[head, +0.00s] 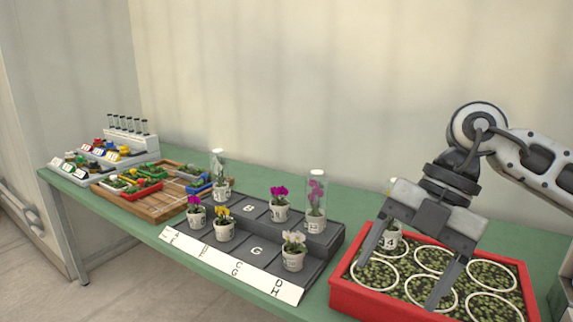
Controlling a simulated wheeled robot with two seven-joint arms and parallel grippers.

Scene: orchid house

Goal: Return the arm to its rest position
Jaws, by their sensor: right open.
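My right gripper (408,272) hangs open above a red tray (400,310) at the right of the head view. Its two fingers point down and are spread apart, with nothing seen between them. The arm comes in from the right edge. A white pot marked 14 (390,240) stands at the tray's back left, partly hidden behind the gripper. White rings (415,291) lie on the green filling of the tray. My left gripper is not in view.
A dark stepped stand (262,254) with several potted orchids, some under clear covers, is left of the tray. A white label strip (232,264) runs along its front. Farther left are a wooden tray (130,201) and a grey rack (140,146) on the green table (150,233).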

